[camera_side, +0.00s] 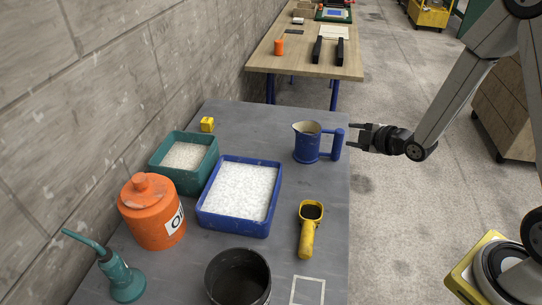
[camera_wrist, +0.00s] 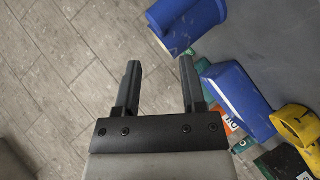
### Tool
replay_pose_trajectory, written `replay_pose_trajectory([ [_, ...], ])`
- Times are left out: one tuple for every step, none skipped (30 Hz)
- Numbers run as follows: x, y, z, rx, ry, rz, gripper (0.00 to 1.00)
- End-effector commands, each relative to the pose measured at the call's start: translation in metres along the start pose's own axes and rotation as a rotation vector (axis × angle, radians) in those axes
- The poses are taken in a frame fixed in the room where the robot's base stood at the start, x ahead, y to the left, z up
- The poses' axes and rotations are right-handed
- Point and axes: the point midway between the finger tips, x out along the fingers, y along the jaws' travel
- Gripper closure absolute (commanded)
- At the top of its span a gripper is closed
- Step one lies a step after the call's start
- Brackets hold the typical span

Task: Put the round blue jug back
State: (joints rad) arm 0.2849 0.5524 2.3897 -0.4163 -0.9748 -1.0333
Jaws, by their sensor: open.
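The round blue jug (camera_side: 305,146) stands upright on the grey table near its right edge. Its cream mouth faces up and its blue handle (camera_side: 338,144) points right, toward my gripper. My gripper (camera_side: 354,136) is open and empty, level with the handle and just to its right. Contact with the handle cannot be told. In the wrist view, my gripper (camera_wrist: 160,72) shows both fingers wide apart with nothing between them. Blue shapes lie ahead and to the right there, but which is the jug is unclear.
A white square outline (camera_side: 308,291) marks the table's front. A yellow scoop (camera_side: 308,226), a blue tray (camera_side: 205,219), a teal tray (camera_side: 183,183), an orange oil can (camera_side: 150,215), a teal oiler (camera_side: 122,278) and a dark pot (camera_side: 238,280) stand around. The table behind the jug is clear.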

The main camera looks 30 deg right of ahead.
Motion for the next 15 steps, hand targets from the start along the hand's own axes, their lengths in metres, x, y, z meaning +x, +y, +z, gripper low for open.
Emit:
replay_pose_trajectory([
  [-0.001,0.0,-0.001,0.009,-0.006,-0.007,0.48],
  [-0.001,0.0,-0.001,0.017,-0.011,-0.013,0.48],
  [-0.002,-0.001,-0.002,0.032,-0.02,-0.024,0.48],
  [-0.002,-0.002,-0.002,0.047,-0.029,-0.033,0.48],
  [-0.003,-0.002,-0.003,0.062,-0.039,-0.044,0.48],
  [-0.005,-0.003,-0.003,0.088,-0.055,-0.06,0.48],
  [-0.006,-0.004,-0.004,0.11,-0.069,-0.074,0.48],
  [-0.008,-0.005,-0.005,0.134,-0.085,-0.088,0.48],
  [-0.01,-0.007,-0.006,0.17,-0.109,-0.11,0.48],
  [-0.013,-0.008,-0.007,0.199,-0.128,-0.126,0.48],
  [-0.015,-0.009,-0.007,0.23,-0.149,-0.143,0.48],
  [-0.019,-0.011,-0.009,0.274,-0.178,-0.166,0.48],
  [-0.022,-0.014,-0.01,0.309,-0.202,-0.183,0.48],
  [-0.026,-0.015,-0.011,0.344,-0.226,-0.199,0.48],
  [-0.03,-0.018,-0.013,0.391,-0.259,-0.221,0.48],
])
